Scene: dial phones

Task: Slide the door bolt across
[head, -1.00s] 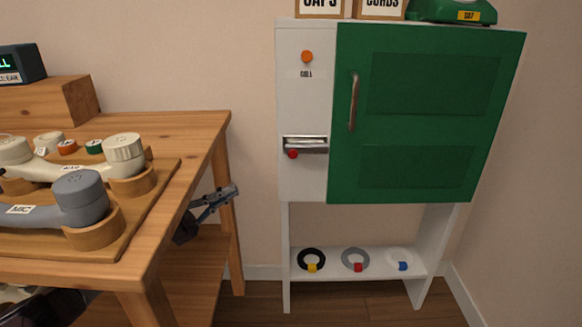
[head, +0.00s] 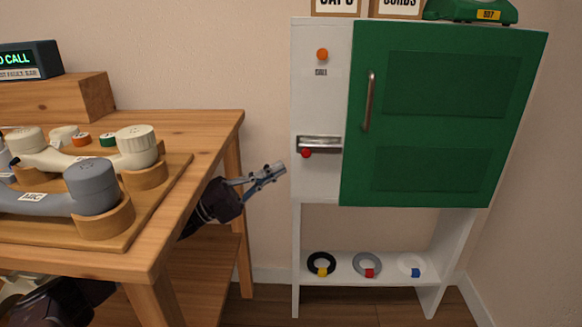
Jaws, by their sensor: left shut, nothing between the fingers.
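The door bolt (head: 319,143) is a metal bar in a bracket on the white panel of the cabinet. A red knob (head: 306,153) sits at its lower left. The green door (head: 440,120) stands to the right of it and looks closed, with a vertical metal handle (head: 368,101). My left gripper (head: 282,168) is shut and empty. It is left of the cabinet and slightly below the bolt, apart from the knob in the picture. My right gripper is not in view.
A wooden table (head: 205,130) with phone handsets (head: 92,188) on a board fills the left. An orange button (head: 322,54) is above the bolt. Coiled cords (head: 367,264) lie on the cabinet's low shelf (head: 345,279). A green phone (head: 470,11) is on top.

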